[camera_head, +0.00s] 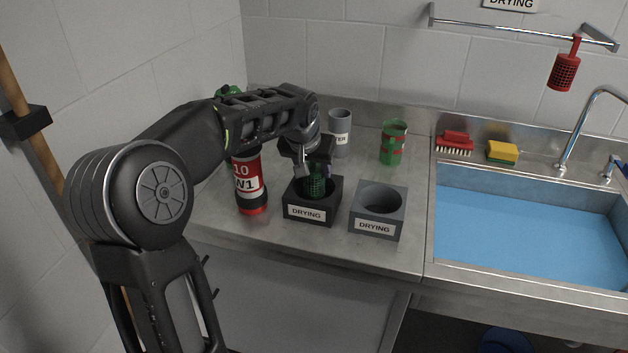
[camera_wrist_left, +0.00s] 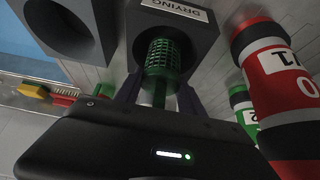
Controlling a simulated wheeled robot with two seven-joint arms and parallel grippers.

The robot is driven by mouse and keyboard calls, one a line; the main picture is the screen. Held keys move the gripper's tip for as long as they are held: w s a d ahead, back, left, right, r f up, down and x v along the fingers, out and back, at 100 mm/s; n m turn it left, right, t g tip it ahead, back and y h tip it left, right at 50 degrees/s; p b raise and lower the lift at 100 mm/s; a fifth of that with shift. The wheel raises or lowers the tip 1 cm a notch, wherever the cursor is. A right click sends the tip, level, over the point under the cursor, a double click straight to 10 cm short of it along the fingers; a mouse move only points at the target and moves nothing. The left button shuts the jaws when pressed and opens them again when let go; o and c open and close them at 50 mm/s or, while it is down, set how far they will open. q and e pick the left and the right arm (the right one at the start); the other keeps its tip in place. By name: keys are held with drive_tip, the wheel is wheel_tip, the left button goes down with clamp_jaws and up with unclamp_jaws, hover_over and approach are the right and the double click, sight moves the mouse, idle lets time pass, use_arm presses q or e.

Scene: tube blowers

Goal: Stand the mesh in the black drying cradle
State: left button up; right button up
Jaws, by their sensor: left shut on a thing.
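A green mesh (camera_head: 316,187) is upright at the opening of the black drying cradle (camera_head: 312,211), its lower part inside. In the left wrist view the mesh (camera_wrist_left: 163,56) shows as a green lattice cup with a green stem, in line with the cradle's hole (camera_wrist_left: 180,28). How deep it sits, and whether it touches the bottom, is hidden. My left gripper (camera_head: 316,163) is above the cradle, shut on the stem of the mesh; its fingers (camera_wrist_left: 159,97) flank the stem in the wrist view. My right gripper is not in view.
A grey drying cradle (camera_head: 377,222) stands empty to the right. A red-and-black cylinder (camera_head: 248,183) stands close on the left. A red mesh (camera_head: 565,71) hangs from the rail over the sink (camera_head: 530,230).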

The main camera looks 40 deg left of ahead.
sight(314, 179)
use_arm(q)
drive_tip(key=shift+f, duration=1.85)
drive_tip(key=shift+f, duration=0.1)
drive_tip(key=shift+f, duration=0.15)
drive_tip(key=o, duration=1)
drive_tip(key=shift+o, duration=0.2)
drive_tip(key=shift+r, duration=0.2)
drive_tip(key=shift+r, duration=0.2)
drive_tip(key=v, duration=1.2)
drive_tip(key=shift+b, duration=0.3)
